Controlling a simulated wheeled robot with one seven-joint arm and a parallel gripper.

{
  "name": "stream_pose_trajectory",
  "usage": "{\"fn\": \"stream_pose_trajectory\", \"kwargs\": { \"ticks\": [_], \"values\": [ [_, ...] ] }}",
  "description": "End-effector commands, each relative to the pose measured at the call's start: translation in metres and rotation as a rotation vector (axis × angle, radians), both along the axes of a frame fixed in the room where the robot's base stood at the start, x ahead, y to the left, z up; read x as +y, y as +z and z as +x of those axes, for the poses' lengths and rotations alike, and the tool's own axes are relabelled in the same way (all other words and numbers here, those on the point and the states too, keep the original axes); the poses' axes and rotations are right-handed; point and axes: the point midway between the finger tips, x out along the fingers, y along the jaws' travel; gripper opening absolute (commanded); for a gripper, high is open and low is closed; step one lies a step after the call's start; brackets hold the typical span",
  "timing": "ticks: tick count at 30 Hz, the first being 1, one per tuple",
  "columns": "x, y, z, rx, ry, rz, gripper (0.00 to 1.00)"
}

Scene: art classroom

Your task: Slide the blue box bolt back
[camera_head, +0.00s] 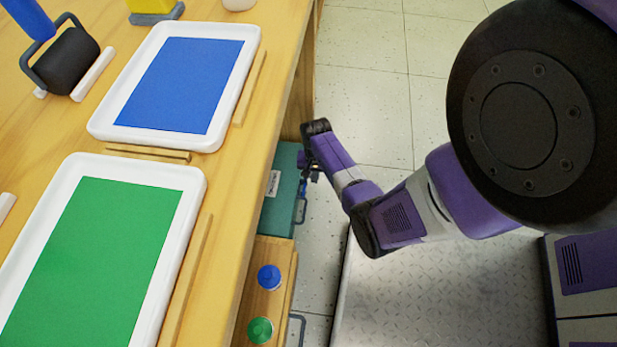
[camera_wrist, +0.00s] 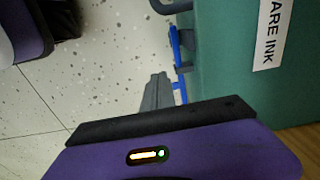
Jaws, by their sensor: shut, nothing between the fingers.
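A teal box (camera_head: 279,212) sits below the table edge in the head view. Its side fills the right of the wrist view (camera_wrist: 225,70), with a white label ending in "ARE INK" (camera_wrist: 268,35). A blue bolt (camera_wrist: 176,50) runs along the box's edge in grey brackets, with a short blue stub (camera_wrist: 179,86) at its near end. My gripper (camera_wrist: 158,78) is shut and empty, just left of the stub. I cannot tell whether the fingers touch it. In the head view my gripper (camera_head: 312,173) is small beside the box, and the bolt is partly hidden there.
A grey handle (camera_wrist: 172,6) stands out from the box at the top of the wrist view. The wooden table (camera_head: 225,185) above holds a blue tray (camera_head: 252,75) and a green tray (camera_head: 190,200). A blue-capped bottle (camera_head: 269,277) and a green-capped bottle (camera_head: 260,330) stand nearby. Floor lies open beyond.

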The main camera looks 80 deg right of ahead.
Motion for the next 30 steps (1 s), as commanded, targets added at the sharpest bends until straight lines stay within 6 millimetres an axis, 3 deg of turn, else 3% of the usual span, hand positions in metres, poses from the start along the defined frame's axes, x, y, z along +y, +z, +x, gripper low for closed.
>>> {"fn": "stream_pose_trajectory", "kwargs": {
  "ticks": [30],
  "values": [
    [0.000,-0.037,0.000,0.000,0.000,-0.001,0.00]
  ]
}}
